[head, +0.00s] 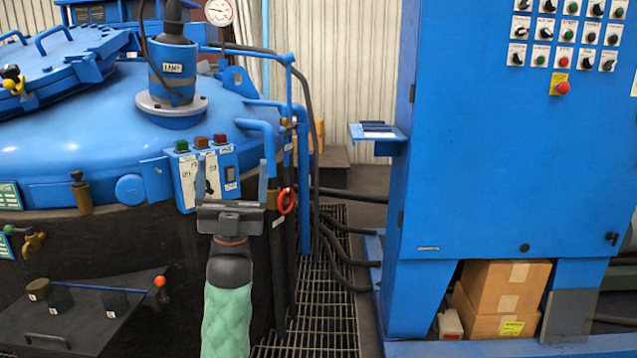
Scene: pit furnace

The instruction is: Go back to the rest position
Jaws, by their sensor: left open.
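My left gripper (232,170) is upright in the lower middle of the head view, its two fingers apart and pointing up. Nothing shows between the fingers. It is in front of the small blue control box (186,186) on the furnace, covering part of it. I cannot tell how far the fingers are from the box. The box has green, brown and red buttons on top and a dark switch on its face. My right gripper is not in view.
The round blue furnace (90,130) fills the left. A red ring handle (287,201) is close right of my gripper. A tall blue control cabinet (500,160) stands at right, with cardboard boxes (505,290) below. Dark hoses (335,250) cross the floor grating (322,325) between them.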

